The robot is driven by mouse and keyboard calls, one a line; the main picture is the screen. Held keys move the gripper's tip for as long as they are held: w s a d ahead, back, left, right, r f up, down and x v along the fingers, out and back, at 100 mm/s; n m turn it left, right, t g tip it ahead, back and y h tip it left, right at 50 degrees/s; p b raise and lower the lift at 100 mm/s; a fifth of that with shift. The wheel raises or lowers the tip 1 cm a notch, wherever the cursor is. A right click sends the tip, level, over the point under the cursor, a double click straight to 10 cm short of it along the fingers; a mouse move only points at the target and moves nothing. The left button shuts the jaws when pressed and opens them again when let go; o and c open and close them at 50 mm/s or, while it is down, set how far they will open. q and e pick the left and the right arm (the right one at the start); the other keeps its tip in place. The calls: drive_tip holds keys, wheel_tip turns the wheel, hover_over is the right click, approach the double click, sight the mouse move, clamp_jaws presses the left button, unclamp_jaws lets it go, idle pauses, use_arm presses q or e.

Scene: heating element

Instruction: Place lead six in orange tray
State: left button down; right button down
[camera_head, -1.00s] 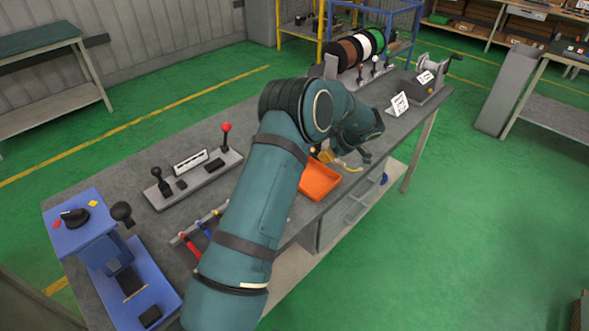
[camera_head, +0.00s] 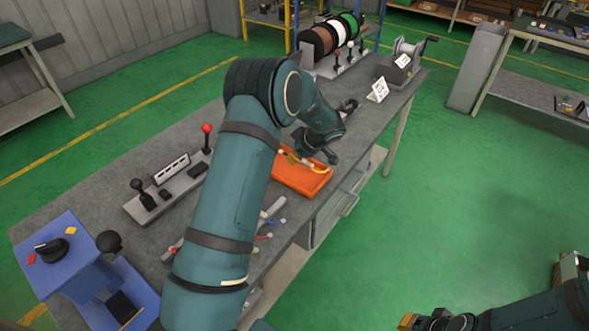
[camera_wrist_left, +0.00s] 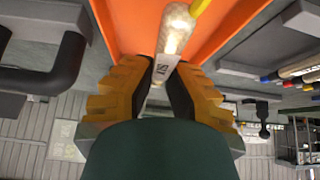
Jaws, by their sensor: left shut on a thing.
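The orange tray (camera_head: 292,180) lies on the grey workbench near its front edge. My left gripper (camera_head: 305,155) is over the tray's far side, shut on the lead (camera_head: 317,167), whose yellow end hangs over the tray. In the left wrist view, the lead (camera_wrist_left: 175,32) is a pale, clear tube with a white label and yellow end, between the orange-yellow fingers (camera_wrist_left: 160,85). The tray (camera_wrist_left: 125,25) is behind it. I cannot tell if the lead touches the tray floor. My right gripper (camera_head: 425,320) is at the bottom right, away from the bench, its fingertips unclear.
Several coloured leads (camera_head: 268,222) lie left of the tray, partly behind my left arm. A lever panel (camera_head: 170,185) and a blue fixture (camera_head: 65,250) stand further left. Wire spools (camera_head: 335,35) and a hand-crank device (camera_head: 400,62) stand at the far end.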

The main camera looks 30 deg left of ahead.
sight(291, 171)
use_arm(q)
wheel_tip(291, 171, down, 5)
drive_tip(key=shift+f+b, duration=0.1)
drive_tip(key=shift+b, duration=0.3)
drive_tip(key=c, duration=1.1)
unclamp_jaws()
drive_tip(key=shift+f, duration=0.1)
drive_tip(key=shift+d+r, duration=0.1)
drive_tip(key=shift+r, duration=0.35)
drive_tip(key=p+v, duration=0.2)
drive_tip(key=v, duration=0.9)
drive_tip(key=shift+d+r, duration=0.15)
drive_tip(key=shift+r, duration=0.05)
